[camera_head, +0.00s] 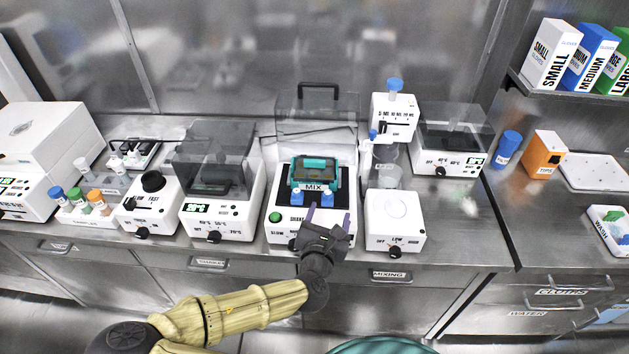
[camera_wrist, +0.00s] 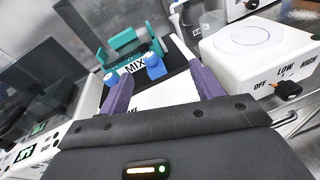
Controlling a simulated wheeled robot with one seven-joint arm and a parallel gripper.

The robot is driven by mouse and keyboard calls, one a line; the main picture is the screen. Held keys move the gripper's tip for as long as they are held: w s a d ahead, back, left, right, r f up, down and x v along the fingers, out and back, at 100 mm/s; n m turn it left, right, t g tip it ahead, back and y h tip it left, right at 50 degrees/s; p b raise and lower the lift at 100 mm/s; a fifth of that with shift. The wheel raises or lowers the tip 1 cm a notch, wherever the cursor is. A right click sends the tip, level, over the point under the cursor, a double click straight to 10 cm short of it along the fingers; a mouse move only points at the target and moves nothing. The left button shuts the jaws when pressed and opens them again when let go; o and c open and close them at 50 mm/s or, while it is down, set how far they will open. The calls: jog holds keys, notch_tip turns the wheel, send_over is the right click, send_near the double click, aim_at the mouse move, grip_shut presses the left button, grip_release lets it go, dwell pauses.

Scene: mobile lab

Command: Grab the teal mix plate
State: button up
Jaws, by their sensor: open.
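The teal mix plate (camera_head: 314,170) sits on the dark platform of the white mixer (camera_head: 281,234), whose clear lid (camera_head: 316,115) stands raised behind it. A "MIX" label and two blue clamps show at the plate's front edge. In the wrist view the teal plate (camera_wrist: 124,43) is ahead of the fingers, up and a little left. My gripper (camera_head: 328,216) is open and empty, in front of the plate and apart from it. Its purple fingers (camera_wrist: 160,88) point toward the plate over the mixer's front part.
A white stirrer (camera_head: 395,234) with a LOW/HIGH knob stands close on the right. A lidded heater (camera_head: 218,205) stands close on the left. Sample bottles (camera_head: 79,200) are further left. The counter's front edge runs below the devices.

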jog(key=a+n, duration=0.1)
jog(key=a+r+n+t+y, duration=0.2)
jog(key=a, duration=0.1)
jog(key=shift+s+a+n, duration=0.1)
jog(key=shift+s+n, duration=0.2)
jog(key=shift+n, duration=0.1)
jog(key=shift+w, duration=0.15)
send_near(314, 163)
jog(key=w, duration=0.5)
jog(key=shift+w+d+f+p, duration=0.1)
jog(key=shift+w+d+p, duration=0.15)
jog(key=shift+d+p, duration=0.15)
jog(key=shift+w, duration=0.1)
jog(key=shift+w+a+p, duration=0.1)
jog(key=shift+w+p, duration=0.65)
jog(key=shift+w, duration=1.8)
